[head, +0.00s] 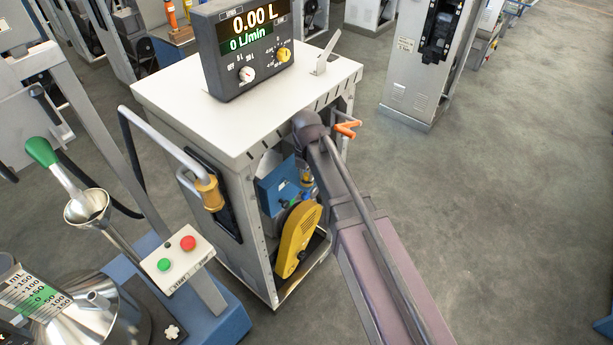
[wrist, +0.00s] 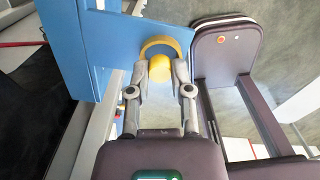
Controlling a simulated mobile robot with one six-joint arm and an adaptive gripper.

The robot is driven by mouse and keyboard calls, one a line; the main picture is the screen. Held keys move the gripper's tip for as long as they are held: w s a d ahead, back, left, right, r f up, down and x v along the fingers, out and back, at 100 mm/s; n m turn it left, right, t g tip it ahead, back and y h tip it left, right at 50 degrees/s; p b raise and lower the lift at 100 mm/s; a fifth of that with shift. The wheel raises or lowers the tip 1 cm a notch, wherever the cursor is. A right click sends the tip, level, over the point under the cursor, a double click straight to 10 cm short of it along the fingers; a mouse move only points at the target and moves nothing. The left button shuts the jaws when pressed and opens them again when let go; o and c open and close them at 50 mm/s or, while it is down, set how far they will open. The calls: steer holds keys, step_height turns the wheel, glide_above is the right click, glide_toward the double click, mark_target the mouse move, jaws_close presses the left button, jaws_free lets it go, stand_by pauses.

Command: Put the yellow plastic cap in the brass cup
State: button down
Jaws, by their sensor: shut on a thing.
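In the wrist view, my gripper (wrist: 160,72) is shut on a small round yellow thing, which looks like the yellow plastic cap (wrist: 160,66). A golden-yellow curved rim (wrist: 164,40) shows just behind the cap, against a blue panel. It may be the brass cup, but I cannot tell for sure. Whether the cap touches this rim or is inside it is also unclear. In the head view, my arm reaches into the open side of the white-topped dispenser cabinet, and the cabinet top and my arm largely hide the gripper.
The dispenser cabinet (head: 185,112) carries a dark display (head: 245,45) on top. Inside are a blue box (head: 278,187) and a yellow pulley guard (head: 298,240). An orange handle (head: 347,129) sits close to my arm. The floor at right is clear.

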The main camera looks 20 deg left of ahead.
mark_target(307, 175)
steer(key=shift+f+b, duration=0.35)
steer(key=shift+s+d+f, duration=0.1)
steer(key=shift+s+d, duration=0.05)
steer(key=shift+s, duration=0.05)
stand_by(0.4)
steer(key=c, duration=0.6)
jaws_free()
steer(key=shift+f+b, duration=0.1)
steer(key=shift+b, duration=0.2)
steer(key=shift+o, duration=0.3)
steer(key=shift+w+f, duration=0.1)
steer(key=shift+w, duration=0.05)
steer(key=shift+r, duration=0.2)
step_height(307, 175, up, 13)
steer(key=p, duration=1.3)
